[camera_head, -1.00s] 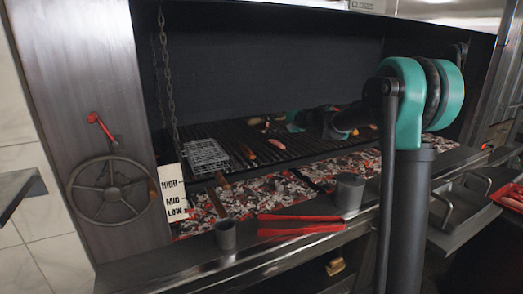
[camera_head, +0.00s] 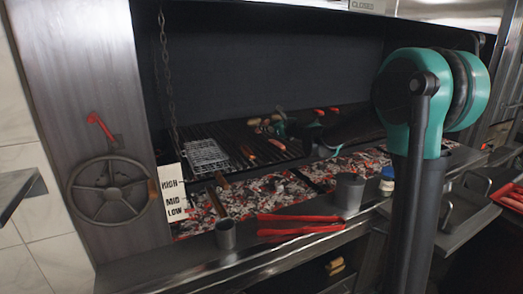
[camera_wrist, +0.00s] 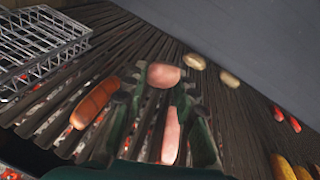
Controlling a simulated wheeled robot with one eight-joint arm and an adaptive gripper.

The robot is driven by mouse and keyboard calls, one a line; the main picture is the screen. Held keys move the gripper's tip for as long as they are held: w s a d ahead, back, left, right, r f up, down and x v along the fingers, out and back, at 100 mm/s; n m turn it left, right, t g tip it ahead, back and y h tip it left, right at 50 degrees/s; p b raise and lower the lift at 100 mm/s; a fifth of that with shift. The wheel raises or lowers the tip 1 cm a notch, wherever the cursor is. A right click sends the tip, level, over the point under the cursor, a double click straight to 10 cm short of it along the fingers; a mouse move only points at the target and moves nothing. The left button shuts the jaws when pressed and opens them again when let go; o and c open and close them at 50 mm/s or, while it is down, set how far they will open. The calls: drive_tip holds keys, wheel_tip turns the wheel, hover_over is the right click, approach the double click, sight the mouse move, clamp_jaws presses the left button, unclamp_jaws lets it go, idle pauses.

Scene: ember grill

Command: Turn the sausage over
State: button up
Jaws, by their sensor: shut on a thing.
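My gripper (camera_wrist: 160,88) is over the grill grate, its green fingers shut on a pink rounded piece (camera_wrist: 163,76) at the fingertips. I cannot tell whether it is a sausage seen end-on. A pale pink sausage (camera_wrist: 171,135) shows between the fingers, nearer the palm, and seems to lie on the bars below. A browned sausage (camera_wrist: 95,103) lies left of the fingers; it also shows in the head view (camera_head: 247,152). In the head view my gripper (camera_head: 283,124) is small at the back of the grate.
A wire basket (camera_wrist: 42,47) is on the left of the grate. Two tan pieces (camera_wrist: 195,61) (camera_wrist: 229,79), red pieces (camera_wrist: 286,118) and yellow pieces (camera_wrist: 283,168) lie to the right. Red tongs (camera_head: 300,218) and a grey cup (camera_head: 349,190) are on the front ledge.

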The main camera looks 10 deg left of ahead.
drive_tip(key=m+h, duration=0.1)
drive_tip(key=m, duration=0.1)
drive_tip(key=m+t+h, duration=0.1)
drive_tip(key=m, duration=0.1)
drive_tip(key=shift+s+a+r, duration=0.1)
drive_tip(key=shift+a+r, duration=0.05)
drive_tip(key=shift+a, duration=0.05)
drive_tip(key=f, duration=0.1)
drive_tip(key=w+f, duration=0.1)
drive_tip(key=f, duration=0.1)
drive_tip(key=a+f, duration=0.1)
drive_tip(key=shift+w+f, duration=0.25)
drive_tip(key=shift+w, duration=0.05)
drive_tip(key=shift+f, duration=0.55)
drive_tip(key=o, duration=0.7)
drive_tip(key=o, duration=0.5)
drive_tip(key=shift+o, duration=0.2)
